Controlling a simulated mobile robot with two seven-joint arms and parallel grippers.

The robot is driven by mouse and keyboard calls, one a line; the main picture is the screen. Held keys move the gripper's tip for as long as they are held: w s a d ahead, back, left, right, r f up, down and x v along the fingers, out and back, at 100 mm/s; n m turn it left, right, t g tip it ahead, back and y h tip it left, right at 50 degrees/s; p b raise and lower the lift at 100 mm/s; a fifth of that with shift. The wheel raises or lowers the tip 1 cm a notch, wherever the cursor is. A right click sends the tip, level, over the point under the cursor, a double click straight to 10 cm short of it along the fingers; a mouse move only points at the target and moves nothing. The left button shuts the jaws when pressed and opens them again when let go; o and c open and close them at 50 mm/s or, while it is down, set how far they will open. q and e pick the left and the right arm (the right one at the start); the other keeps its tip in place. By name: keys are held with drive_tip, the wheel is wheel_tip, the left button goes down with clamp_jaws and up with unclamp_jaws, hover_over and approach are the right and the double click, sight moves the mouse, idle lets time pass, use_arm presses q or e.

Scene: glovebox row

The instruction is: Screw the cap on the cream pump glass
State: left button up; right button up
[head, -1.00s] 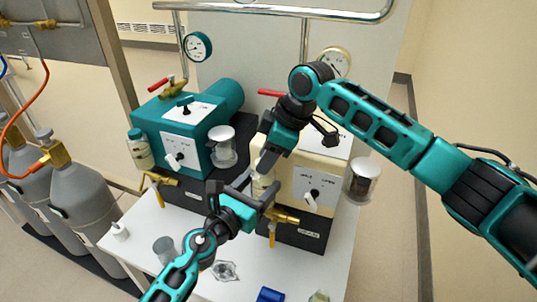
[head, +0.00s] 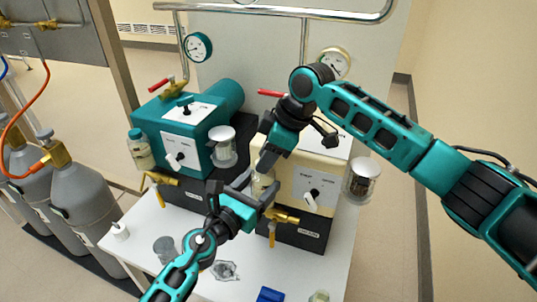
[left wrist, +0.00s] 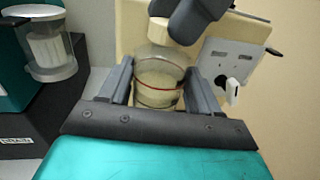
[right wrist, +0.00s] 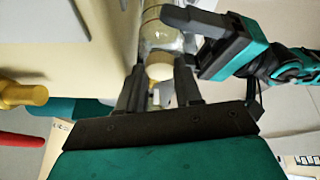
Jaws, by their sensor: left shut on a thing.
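The cream pump (head: 308,178) stands at the right of the table. Its clear glass (left wrist: 160,82), with pale contents and a reddish line, is between my left gripper's (left wrist: 158,85) fingers, which are shut on it in front of the pump. A cream cap (left wrist: 158,30) is at the mouth of the glass; I cannot tell whether it touches. My right gripper (right wrist: 160,75) comes down from above, its fingers on either side of the cap (right wrist: 160,67). Whether they press on it is not clear. In the head view, the grippers largely hide the cap.
The teal pump (head: 180,135) stands left, with a capped jar (head: 140,150) and a clear canister (head: 222,147). Another canister (head: 361,180) is right of the cream pump. A brass tap (head: 283,216) is close to my left gripper. Small items lie along the table's front.

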sight(271, 176)
drive_tip(key=shift+o, duration=0.5)
drive_tip(key=shift+g, duration=0.3)
drive_tip(key=f, duration=0.3)
drive_tip(key=s+d+f, duration=0.1)
drive_tip(key=shift+s+f, duration=0.1)
drive_tip(key=shift+f, duration=0.1)
drive_tip(key=shift+r, duration=0.1)
drive_tip(key=shift+d+r+h, duration=0.15)
drive_tip(key=shift+d+r, duration=0.1)
drive_tip(key=shift+r, duration=0.5)
drive_tip(key=shift+d+r+h, duration=0.15)
drive_tip(key=shift+d+r, duration=0.05)
drive_tip(key=shift+r, duration=0.5)
drive_tip(key=shift+s+d+r, duration=0.1)
drive_tip(key=shift+d+r, duration=0.05)
drive_tip(key=shift+r, duration=0.15)
drive_tip(key=c, duration=0.4)
drive_tip(key=shift+s, duration=0.1)
drive_tip(key=shift+c, duration=0.4)
drive_tip(key=shift+a+r, duration=0.2)
drive_tip(key=shift+a, duration=0.05)
